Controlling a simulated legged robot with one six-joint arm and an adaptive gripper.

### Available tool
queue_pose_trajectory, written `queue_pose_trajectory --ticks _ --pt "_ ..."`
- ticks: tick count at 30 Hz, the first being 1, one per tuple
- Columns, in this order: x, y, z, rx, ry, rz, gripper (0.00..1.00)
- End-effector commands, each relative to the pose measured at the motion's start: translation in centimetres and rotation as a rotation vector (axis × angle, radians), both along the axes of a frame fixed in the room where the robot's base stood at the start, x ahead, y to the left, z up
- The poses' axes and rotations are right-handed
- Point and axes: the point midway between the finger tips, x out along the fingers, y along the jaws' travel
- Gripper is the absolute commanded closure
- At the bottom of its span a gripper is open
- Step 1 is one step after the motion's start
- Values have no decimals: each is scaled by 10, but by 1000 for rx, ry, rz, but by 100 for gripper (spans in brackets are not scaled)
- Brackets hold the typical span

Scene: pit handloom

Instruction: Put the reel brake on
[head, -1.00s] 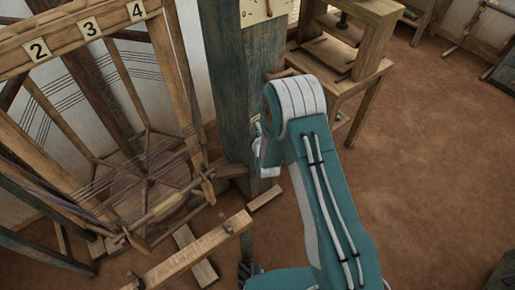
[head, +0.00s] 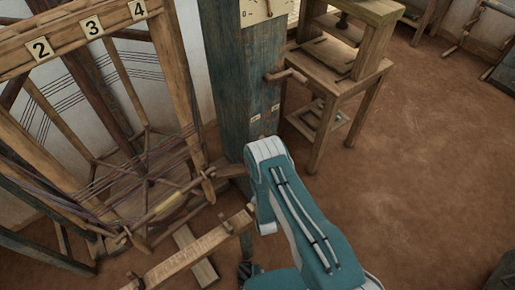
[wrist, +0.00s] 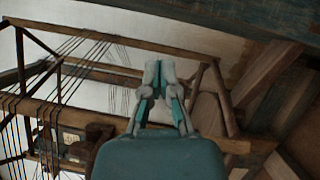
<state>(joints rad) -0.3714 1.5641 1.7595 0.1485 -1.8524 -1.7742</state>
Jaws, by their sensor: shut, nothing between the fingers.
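A wooden handle (head: 287,76) sticks out to the right from the blue-green post (head: 235,95), above two small pale labels (head: 264,113). I cannot tell for sure whether this handle is the reel brake. The wooden reel frame (head: 105,95), with threads and number plates 2, 3 and 4, stands left of the post. In the wrist view my gripper (wrist: 160,75) is shut and empty, with threads and wooden bars behind it. In the head view its fingertips are hidden or too small to make out; my arm is low in front of the post, below the handle.
A wooden beam (head: 190,252) runs across the front left, close to my arm. A wooden stand (head: 340,75) with a lower shelf is right of the post. The brown floor (head: 430,150) at the right is clear.

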Motion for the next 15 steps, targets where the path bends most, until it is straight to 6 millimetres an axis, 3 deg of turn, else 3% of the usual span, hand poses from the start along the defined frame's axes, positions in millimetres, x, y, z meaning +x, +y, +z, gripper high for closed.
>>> queue_pose_trajectory --ticks 8,15 --pt "7 2 1 2 0 -1 100" --pt "46 11 6 4 -2 0 100"
